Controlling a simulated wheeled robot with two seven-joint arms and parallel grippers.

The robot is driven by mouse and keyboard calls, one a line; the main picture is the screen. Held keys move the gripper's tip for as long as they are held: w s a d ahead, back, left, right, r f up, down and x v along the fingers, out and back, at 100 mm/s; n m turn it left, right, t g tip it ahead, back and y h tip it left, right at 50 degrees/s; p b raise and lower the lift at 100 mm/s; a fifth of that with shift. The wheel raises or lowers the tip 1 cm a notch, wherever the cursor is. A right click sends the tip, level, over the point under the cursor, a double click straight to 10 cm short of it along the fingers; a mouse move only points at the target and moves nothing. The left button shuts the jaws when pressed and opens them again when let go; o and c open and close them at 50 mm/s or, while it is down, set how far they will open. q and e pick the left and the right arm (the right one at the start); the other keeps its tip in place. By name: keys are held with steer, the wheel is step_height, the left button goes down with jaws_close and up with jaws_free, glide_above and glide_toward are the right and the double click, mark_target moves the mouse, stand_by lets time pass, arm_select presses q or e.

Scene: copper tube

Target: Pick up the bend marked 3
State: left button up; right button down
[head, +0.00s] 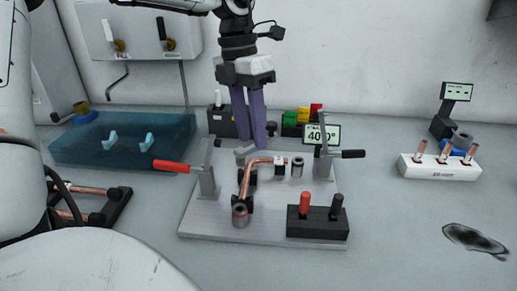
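My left gripper (254,143) hangs from above with two purple fingers pointing down, over the back of a grey fixture plate (205,222). Its fingers look close together, and I cannot tell whether they are apart at the tips. A white rack (440,171) at the right holds short copper pieces, the left one (421,150), a middle one (445,151) and a right one (470,153). The rack's lettering is too small to read, and no 3 is legible. A bent copper tube (246,180) lies in the fixture, with a small white tag. My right gripper is not in view.
Clamps with a red handle (171,166) and a black handle (352,154) flank the tube. A black block (317,224) holds red and black pegs. A blue bath (75,148) stands left, a display reading 400° (321,136) behind. The table between plate and rack is clear.

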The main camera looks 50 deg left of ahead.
mark_target(257, 160)
arm_select(q)
steer(key=f, duration=0.2)
steer(key=d+f, duration=0.1)
steer(key=f, duration=0.2)
steer(key=shift+d, duration=0.1)
steer(key=shift+r, duration=0.1)
jaws_close()
